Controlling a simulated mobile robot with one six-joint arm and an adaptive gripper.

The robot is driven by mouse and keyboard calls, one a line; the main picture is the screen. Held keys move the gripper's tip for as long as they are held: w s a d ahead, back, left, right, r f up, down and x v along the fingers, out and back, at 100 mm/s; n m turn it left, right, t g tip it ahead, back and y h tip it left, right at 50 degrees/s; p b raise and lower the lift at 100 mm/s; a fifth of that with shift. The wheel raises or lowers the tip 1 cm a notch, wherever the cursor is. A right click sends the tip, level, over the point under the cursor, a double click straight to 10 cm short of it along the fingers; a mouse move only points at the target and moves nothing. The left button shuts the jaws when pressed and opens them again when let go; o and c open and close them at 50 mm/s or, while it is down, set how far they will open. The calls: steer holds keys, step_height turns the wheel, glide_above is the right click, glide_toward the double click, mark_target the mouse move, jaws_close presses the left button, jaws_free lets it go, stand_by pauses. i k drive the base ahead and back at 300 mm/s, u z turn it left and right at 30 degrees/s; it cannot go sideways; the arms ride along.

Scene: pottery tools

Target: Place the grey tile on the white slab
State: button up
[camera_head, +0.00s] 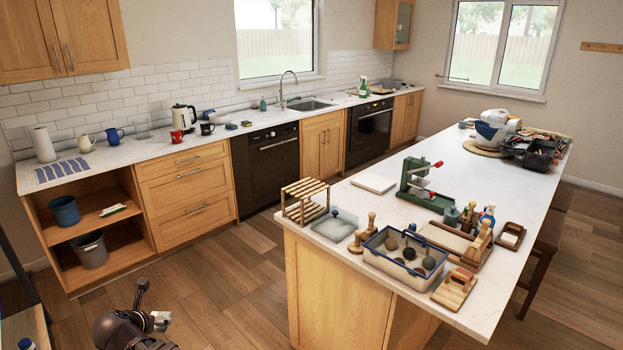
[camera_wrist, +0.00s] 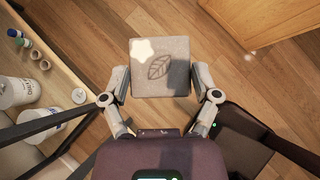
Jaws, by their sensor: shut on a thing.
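The grey tile (camera_wrist: 147,84) is square, with a leaf pressed into its face and a bright patch at its upper left. My gripper (camera_wrist: 161,80) is shut on its left and right edges and holds it above the wooden floor. In the head view my arm's end is low at the left, in front of the island, and the tile is hard to make out there. The white slab (camera_head: 373,183) lies flat on the island top, between the wooden rack and the green press. Its top looks bare. My gripper is well apart from it.
The wooden rack (camera_head: 305,200), a glass-like tray (camera_head: 335,225), the green press (camera_head: 420,184) and a blue-rimmed tub (camera_head: 402,276) stand around the slab. Bowls and a dark crate (camera_head: 540,151) are at the island's far end. Shelving (camera_wrist: 50,80) with pots and jars stands left in the wrist view.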

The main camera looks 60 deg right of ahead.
mark_target(374, 181)
steer(key=z, duration=0.35)
steer(key=i, duration=0.5)
steer(key=z, duration=0.9)
steer(key=i, duration=0.7)
steer(key=z, duration=0.4)
